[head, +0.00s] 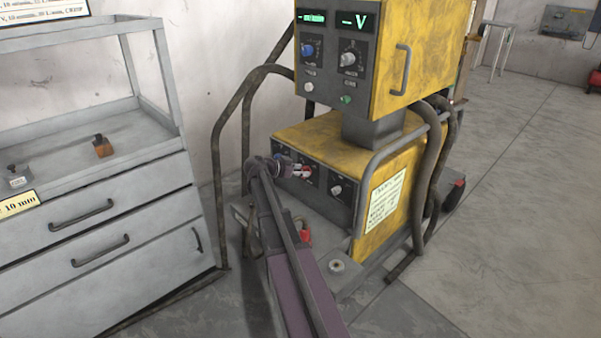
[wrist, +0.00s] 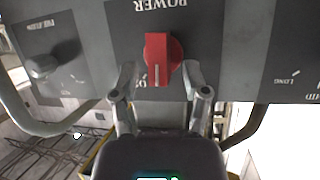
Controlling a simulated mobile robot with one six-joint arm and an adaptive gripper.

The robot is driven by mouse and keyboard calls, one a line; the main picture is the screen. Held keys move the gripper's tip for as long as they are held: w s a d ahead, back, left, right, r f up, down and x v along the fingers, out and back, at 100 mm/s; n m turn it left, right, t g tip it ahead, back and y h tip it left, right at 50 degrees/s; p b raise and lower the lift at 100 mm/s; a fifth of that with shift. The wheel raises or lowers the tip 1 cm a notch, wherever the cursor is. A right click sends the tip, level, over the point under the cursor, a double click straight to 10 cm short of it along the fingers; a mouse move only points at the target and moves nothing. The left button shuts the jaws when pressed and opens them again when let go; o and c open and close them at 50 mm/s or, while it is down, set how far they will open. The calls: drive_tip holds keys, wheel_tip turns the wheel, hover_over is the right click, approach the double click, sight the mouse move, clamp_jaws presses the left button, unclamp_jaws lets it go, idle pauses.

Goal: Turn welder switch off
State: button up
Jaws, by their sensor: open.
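The yellow welder (head: 335,140) stands in the middle of the head view. Its red power switch (head: 305,172) shows partly on the lower front panel, beside the end of my arm. In the wrist view the red switch (wrist: 162,52) sits under the upside-down word POWER, its white mark pointing down in the picture. My gripper (wrist: 159,72) is open, with one finger on each side of the switch's lower part. Gaps show between the fingers and the switch. In the head view my gripper (head: 285,166) is small and its fingers are hard to make out.
The upper unit (head: 345,90) has displays and knobs. A bent pipe rail (head: 218,180) stands left of the welder, near a grey drawer cabinet (head: 110,235). Open floor (head: 490,220) lies right.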

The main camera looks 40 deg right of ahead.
clamp_jaws()
drive_tip(key=shift+w, duration=0.1)
drive_tip(key=shift+w+f+n+g+h+b, duration=0.15)
drive_tip(key=shift+n+g+h+b, duration=0.25)
drive_tip(key=shift+n+g+b, duration=1.2)
drive_tip(key=shift+t+p, duration=0.3)
drive_tip(key=shift+p, duration=0.05)
